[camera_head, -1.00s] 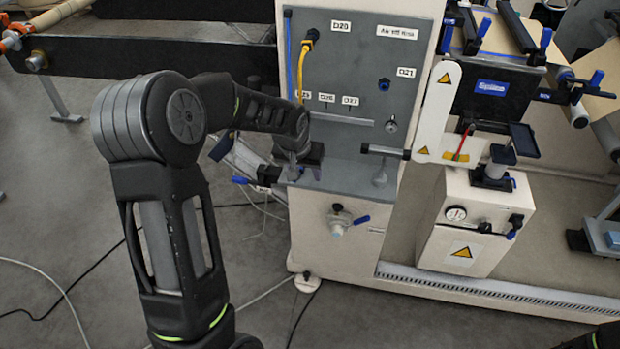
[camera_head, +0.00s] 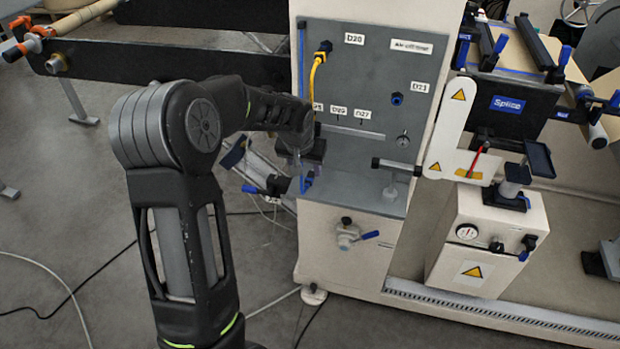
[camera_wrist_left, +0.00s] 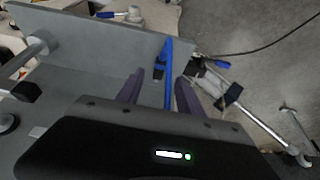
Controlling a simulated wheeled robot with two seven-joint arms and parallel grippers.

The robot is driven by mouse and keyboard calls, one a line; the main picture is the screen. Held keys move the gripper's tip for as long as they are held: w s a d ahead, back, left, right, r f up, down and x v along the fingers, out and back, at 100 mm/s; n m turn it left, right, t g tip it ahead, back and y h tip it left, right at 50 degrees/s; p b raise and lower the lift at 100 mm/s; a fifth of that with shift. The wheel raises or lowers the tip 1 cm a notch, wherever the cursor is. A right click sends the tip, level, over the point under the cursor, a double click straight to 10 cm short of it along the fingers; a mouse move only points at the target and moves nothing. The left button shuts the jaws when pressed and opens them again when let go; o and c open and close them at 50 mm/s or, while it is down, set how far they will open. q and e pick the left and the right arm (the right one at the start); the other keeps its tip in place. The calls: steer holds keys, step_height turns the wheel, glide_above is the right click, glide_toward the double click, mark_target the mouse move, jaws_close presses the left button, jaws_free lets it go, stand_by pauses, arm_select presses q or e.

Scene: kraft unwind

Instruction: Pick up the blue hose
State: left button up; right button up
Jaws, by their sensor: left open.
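The blue hose (camera_head: 302,50) runs down the left edge of the grey panel in the head view. Its middle is hidden behind my left gripper, and a short blue length shows below it. In the left wrist view the blue hose (camera_wrist_left: 168,52) reaches between the two fingers and has a dark clip-like piece beside it. My left gripper (camera_wrist_left: 160,78) is open, with a finger on either side of the hose and a visible gap. In the head view my left gripper (camera_head: 303,160) is at the panel's lower left. My right gripper is out of view.
A yellow hose (camera_head: 313,75) hangs just right of the blue one. A grey shelf (camera_head: 350,192) juts out below the panel (camera_head: 375,75). A blue-handled lever (camera_head: 262,189) is left of the gripper. A blue-handled valve (camera_head: 350,236) is below the shelf.

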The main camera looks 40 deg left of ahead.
mark_target(309, 177)
arm_select(q)
steer(key=shift+p+x, duration=0.65)
steer(key=shift+x, duration=2)
jaws_close()
